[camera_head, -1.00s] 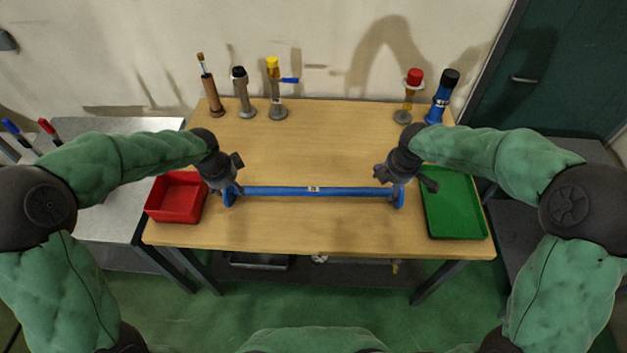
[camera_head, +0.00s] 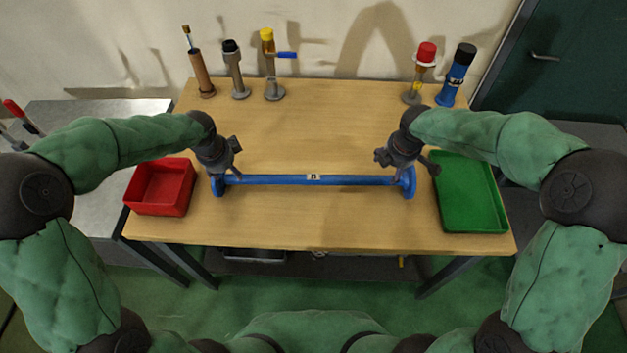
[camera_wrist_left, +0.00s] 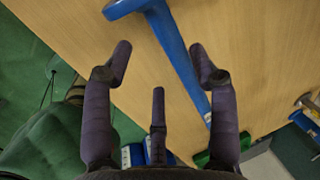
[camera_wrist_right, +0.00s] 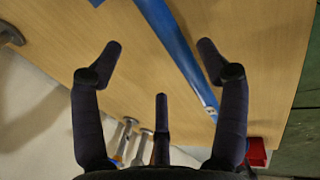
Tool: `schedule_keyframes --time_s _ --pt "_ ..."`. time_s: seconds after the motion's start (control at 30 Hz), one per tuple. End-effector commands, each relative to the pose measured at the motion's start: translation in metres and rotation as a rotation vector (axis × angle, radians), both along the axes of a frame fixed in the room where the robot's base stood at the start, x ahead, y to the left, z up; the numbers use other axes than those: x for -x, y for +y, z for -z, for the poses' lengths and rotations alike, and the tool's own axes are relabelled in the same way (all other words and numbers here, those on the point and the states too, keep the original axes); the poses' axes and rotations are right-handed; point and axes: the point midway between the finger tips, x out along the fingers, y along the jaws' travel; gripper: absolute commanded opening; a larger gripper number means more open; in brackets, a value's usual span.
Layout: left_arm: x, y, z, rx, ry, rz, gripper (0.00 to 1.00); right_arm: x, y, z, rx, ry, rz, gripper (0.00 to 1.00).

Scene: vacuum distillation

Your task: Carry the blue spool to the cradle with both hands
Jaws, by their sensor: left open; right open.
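The blue spool (camera_head: 313,180) lies across the middle of the wooden table, a long pipe with a flange at each end and a small pale label at its centre. My left gripper (camera_head: 227,172) is open above its left end; in the left wrist view the pipe (camera_wrist_left: 180,55) runs between the spread fingers (camera_wrist_left: 160,65). My right gripper (camera_head: 398,172) is open above its right end; in the right wrist view the pipe (camera_wrist_right: 175,50) also passes between the fingers (camera_wrist_right: 160,65). Neither gripper is closed on it. I cannot make out a cradle.
A red bin (camera_head: 161,188) stands at the table's left and a green tray (camera_head: 470,195) at its right. Several upright fittings, including a yellow-topped one (camera_head: 271,65) and a blue one (camera_head: 456,76), line the back edge. The table's middle behind the spool is clear.

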Motion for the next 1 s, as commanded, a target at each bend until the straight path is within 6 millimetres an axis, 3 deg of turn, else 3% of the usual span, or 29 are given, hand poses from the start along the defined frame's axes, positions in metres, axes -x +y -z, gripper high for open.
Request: schedule_keyframes --time_s 0.37,1.0 --pt "-0.001 0.0 0.005 -0.001 0.002 0.001 0.59 -0.001 0.0 0.005 0.0 0.001 0.0 0.75" --pt "-0.025 -0.001 0.093 0.0 0.001 0.0 0.59 -0.025 -0.001 0.092 0.0 0.001 0.001 0.75"
